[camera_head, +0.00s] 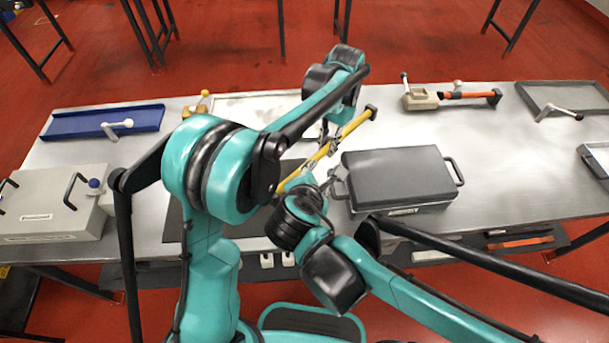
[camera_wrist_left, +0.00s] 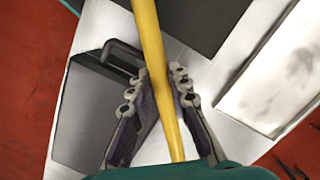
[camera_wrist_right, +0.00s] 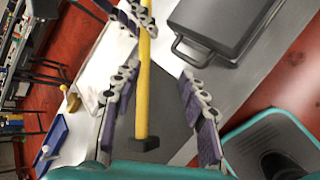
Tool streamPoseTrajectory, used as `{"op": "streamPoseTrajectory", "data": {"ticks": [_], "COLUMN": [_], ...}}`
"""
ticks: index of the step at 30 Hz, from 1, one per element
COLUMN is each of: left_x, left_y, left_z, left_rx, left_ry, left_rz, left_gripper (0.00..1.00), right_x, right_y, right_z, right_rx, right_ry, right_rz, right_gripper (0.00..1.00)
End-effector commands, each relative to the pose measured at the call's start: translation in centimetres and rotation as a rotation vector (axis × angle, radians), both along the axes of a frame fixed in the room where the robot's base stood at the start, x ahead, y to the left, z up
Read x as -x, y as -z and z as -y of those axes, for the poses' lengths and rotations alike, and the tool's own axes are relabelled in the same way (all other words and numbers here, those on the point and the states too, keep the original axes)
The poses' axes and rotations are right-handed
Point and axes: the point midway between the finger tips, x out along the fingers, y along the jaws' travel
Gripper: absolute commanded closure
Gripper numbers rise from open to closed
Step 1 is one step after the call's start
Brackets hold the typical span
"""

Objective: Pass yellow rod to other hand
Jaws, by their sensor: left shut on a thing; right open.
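The yellow rod (camera_head: 357,123) is in the air above the middle of the table, tilted, with a black cap at its upper right end in the head view. My left gripper (camera_head: 331,144) is shut on it; in the left wrist view the rod (camera_wrist_left: 150,45) runs between its fingers. My right gripper (camera_head: 329,180) is open close below. In the right wrist view the rod (camera_wrist_right: 143,90) passes between the spread right fingers, nearer the left one, with a black cap toward the palm. Whether a finger touches the rod I cannot tell.
A dark grey case (camera_head: 397,174) with handles lies just right of the grippers. A light grey case (camera_head: 52,205) and a blue tray (camera_head: 103,122) are at the left. A beige device (camera_head: 420,98) with an orange handle is at the back right.

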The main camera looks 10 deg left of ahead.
Motion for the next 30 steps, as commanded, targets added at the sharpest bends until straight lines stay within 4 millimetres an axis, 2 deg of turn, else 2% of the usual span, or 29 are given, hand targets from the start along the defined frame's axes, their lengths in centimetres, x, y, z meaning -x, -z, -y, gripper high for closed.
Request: {"op": "streamPoseTrajectory", "data": {"ticks": [1,3,7,11,24,30], "left_x": [0.0,0.0,0.0,0.0,0.0,0.0], "left_y": [0.0,0.0,0.0,0.0,0.0,0.0], "left_z": [0.0,0.0,0.0,0.0,0.0,0.0], "left_rx": [0.0,0.0,0.0,0.0,0.0,0.0], "left_ry": [0.0,0.0,0.0,0.0,0.0,0.0], "left_rz": [0.0,0.0,0.0,0.0,0.0,0.0], "left_gripper": [1.0,1.0,1.0,1.0,1.0,1.0], "right_x": [0.2,0.3,0.2,-1.1,-7.6,-9.0], "right_y": [-0.1,-0.3,-0.2,0.6,5.4,6.4], "right_z": [-1.2,-2.1,-2.9,-2.8,-2.3,-2.2], "right_rx": [0.042,0.09,0.131,0.135,0.132,0.132], "right_ry": [-0.047,-0.092,-0.128,-0.129,-0.127,-0.128], "right_rz": [0.014,0.03,0.044,0.046,0.045,0.045], "right_gripper": [0.57,0.57,0.57,0.57,0.57,0.57]}}
